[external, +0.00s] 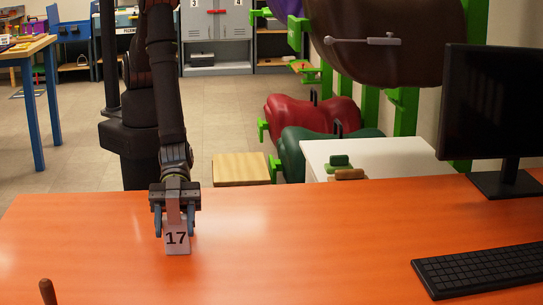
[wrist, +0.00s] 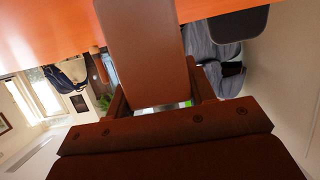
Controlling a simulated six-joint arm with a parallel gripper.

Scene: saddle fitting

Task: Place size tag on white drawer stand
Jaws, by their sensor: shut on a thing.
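The size tag (external: 177,240) is a small white upright plate with a black "17", in front of the orange desk surface in the external view. My gripper (external: 174,226) points down over the desk and is shut on the tag, with one blue finger at each side. I cannot tell whether the tag's lower edge touches the desk. In the wrist view, the tag (wrist: 143,50) is a shaded brown slab between the fingers. The white drawer stand (external: 400,154) is behind the desk, right of my gripper; its front is mostly hidden by the desk.
A green brush (external: 339,160) and a brown brush (external: 349,174) lie on the stand's top. A monitor (external: 497,110) and keyboard (external: 480,265) occupy the desk's right side. The desk's middle is clear.

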